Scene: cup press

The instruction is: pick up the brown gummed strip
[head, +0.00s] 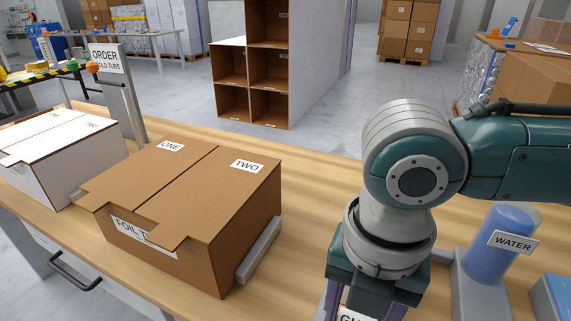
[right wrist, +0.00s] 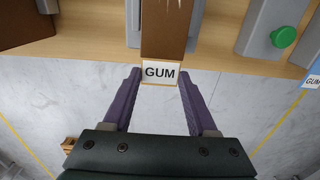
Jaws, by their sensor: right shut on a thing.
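The brown gummed strip (right wrist: 166,34) runs up from between my right fingertips in the right wrist view. A white GUM tag (right wrist: 160,73) sits at its near end. My right gripper (right wrist: 161,76) has its purple fingers on either side of that end and is shut on the strip. In the head view my right gripper (head: 376,278) points down at the bottom edge, where part of the tag (head: 352,317) shows; the fingertips are cut off. My left gripper is not in view.
A closed brown carton (head: 200,205) with flaps ONE and TWO stands on the wooden table (head: 310,190). A white carton (head: 60,150) is left of it. A blue WATER cylinder (head: 495,255) is right of my arm. A green knob (right wrist: 283,37) shows in the right wrist view.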

